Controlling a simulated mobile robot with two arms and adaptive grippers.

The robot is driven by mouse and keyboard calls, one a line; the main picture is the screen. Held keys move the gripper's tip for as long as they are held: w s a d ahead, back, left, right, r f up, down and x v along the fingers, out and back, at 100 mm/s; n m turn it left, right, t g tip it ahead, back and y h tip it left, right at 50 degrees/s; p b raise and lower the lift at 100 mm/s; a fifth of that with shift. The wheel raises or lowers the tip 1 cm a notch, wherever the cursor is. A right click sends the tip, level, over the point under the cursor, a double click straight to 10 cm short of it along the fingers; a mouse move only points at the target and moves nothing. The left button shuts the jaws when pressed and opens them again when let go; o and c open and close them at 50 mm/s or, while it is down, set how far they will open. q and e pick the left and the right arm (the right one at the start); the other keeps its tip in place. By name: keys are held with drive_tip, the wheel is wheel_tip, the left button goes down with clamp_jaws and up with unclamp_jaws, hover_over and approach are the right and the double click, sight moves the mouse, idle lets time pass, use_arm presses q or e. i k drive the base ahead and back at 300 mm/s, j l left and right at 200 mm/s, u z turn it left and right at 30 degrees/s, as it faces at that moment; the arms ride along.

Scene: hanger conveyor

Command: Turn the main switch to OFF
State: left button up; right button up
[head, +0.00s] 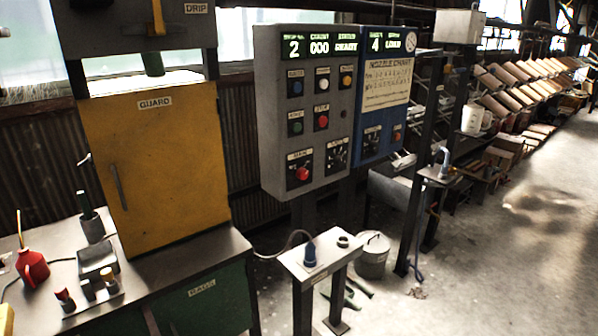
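The grey control panel (270,110) stands upright in the middle of the head view, with a lit green display along its top. The main switch (303,174) is a red knob on a dark plate at the panel's lower left, under a small label that seems to read MAIN. Its ON and OFF marks are too small to read, so I cannot tell its position. A second, dark rotary dial (337,154) sits to its right. Neither of my grippers shows, and nothing touches the switch.
A yellow guard door (155,165) and a bench (190,262) with a red oil can (32,265) stand at the left. A small stand (322,258) with a blue plug is below the panel. A blue panel (372,143) adjoins it. Open floor (520,250) lies at the right.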

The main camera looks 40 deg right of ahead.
sight(301, 173)
drive_tip(key=z, duration=1.25)
drive_tip(key=i+l+u, duration=0.1)
drive_tip(key=l, duration=0.3)
drive_tip(key=i+l+u, duration=0.1)
drive_tip(key=l, duration=0.3)
